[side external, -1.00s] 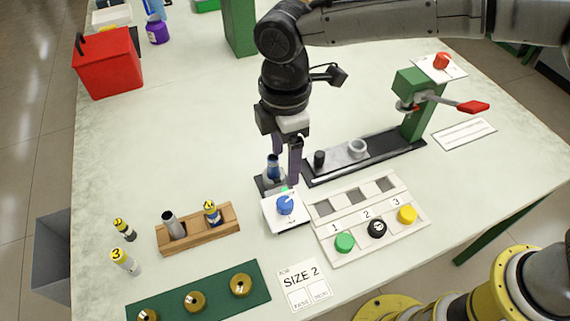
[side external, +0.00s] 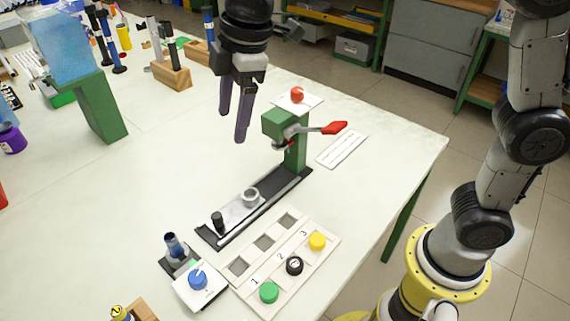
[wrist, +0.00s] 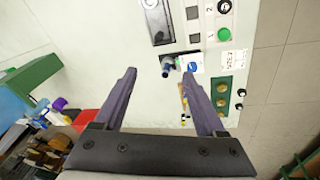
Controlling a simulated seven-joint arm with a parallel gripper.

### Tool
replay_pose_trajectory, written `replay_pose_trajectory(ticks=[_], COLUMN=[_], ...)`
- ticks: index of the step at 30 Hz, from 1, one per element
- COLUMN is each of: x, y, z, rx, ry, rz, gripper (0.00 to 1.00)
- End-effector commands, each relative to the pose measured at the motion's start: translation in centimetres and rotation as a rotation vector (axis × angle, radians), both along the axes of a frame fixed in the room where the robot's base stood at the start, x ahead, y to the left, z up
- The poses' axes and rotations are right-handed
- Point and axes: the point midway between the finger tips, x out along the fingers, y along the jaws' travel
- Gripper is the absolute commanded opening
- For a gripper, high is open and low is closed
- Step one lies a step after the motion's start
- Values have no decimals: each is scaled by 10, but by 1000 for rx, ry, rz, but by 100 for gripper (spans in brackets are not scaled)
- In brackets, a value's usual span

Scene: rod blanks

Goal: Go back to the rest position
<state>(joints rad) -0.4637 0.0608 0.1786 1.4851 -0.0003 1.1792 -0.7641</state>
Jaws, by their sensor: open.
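My gripper (side external: 234,118) hangs high above the table, left of the green press, in the side view. Its two purple-grey fingers are apart with nothing between them. In the wrist view my gripper (wrist: 163,100) is also open and empty, well above the table. A dark blue-topped rod (side external: 173,246) stands upright in a small black holder beside a white box with a blue knob (side external: 197,280). The same rod shows in the wrist view (wrist: 167,70), beyond the fingertips and apart from them.
A green press (side external: 290,135) with a red handle (side external: 334,128) stands right of my gripper. A white panel (side external: 285,262) holds green, black and yellow buttons. A green stand with a blue tank (side external: 62,45) and rod racks (side external: 172,75) are at the back. The table's middle left is clear.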

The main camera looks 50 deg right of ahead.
Motion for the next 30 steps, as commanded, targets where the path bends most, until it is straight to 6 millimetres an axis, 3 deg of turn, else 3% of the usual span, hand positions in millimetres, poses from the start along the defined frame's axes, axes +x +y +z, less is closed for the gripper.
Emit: replay_pose_trajectory(ticks=[1, 6, 10, 13, 18, 21, 24, 30], x=[-11, -58, -104, -142, -198, -215, -221, -217], y=[-28, -100, -142, -168, -190, -192, -191, -191], z=[15, 38, 38, 26, -14, -39, -58, -55], rx=[19, 79, 129, 174, 250, 283, 304, 336], ry=[-27, -103, -156, -192, -223, -208, -173, -179], rz=[-70, -307, -505, -667, -928, -1033, -1123, -1179], gripper=[73, 73, 73, 73, 73, 73, 73, 73])
